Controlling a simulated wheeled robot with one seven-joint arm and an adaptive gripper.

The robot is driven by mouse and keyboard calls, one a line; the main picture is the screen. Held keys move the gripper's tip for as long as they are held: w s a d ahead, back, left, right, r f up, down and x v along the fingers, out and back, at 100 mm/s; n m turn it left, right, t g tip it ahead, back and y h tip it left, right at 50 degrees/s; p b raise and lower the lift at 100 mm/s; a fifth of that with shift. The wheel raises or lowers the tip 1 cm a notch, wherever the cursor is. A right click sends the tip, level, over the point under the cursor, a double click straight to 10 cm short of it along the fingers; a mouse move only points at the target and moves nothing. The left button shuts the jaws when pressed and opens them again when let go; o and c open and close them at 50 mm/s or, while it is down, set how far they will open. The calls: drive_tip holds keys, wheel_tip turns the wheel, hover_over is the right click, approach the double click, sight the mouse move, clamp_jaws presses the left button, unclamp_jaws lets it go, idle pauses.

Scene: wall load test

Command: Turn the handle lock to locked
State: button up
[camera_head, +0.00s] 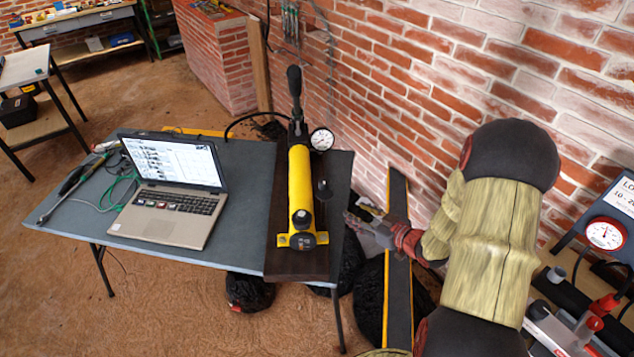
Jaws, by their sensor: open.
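A hand pump with a yellow cylinder (299,185) lies on a dark board (262,230) on the grey table. Its black handle (294,82) stands upright at the far end. A small black knob (324,191) sits at the right side of the cylinder. I cannot tell which part is the handle lock or how it is set. My gripper (352,217) is open and empty, to the right of the pump's near end and apart from it, close to the table's right edge.
A round white gauge (322,139) stands beside the pump. An open laptop (170,190), cables and tools lie on the table's left. The brick wall (440,80) rises at the right. A red gauge (604,234) is at far right.

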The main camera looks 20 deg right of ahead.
sight(328, 185)
drive_tip(key=a+r+t+y, duration=0.1)
drive_tip(key=r, duration=0.2)
drive_tip(key=a+r+n+t+y, duration=0.1)
drive_tip(key=a+r+y, duration=0.1)
drive_tip(key=r, duration=0.1)
drive_tip(key=w+a+r+t+y, duration=0.1)
drive_tip(key=a+r, duration=0.1)
drive_tip(key=r, duration=0.2)
drive_tip(key=shift+a+n+y, duration=0.25)
drive_tip(key=shift+n+y, duration=0.05)
drive_tip(key=shift+n, duration=0.1)
drive_tip(key=shift+b+x, duration=0.85)
drive_tip(key=shift+x, duration=2.95)
drive_tip(key=shift+r, duration=0.1)
drive_tip(key=shift+c, duration=0.3)
clamp_jaws()
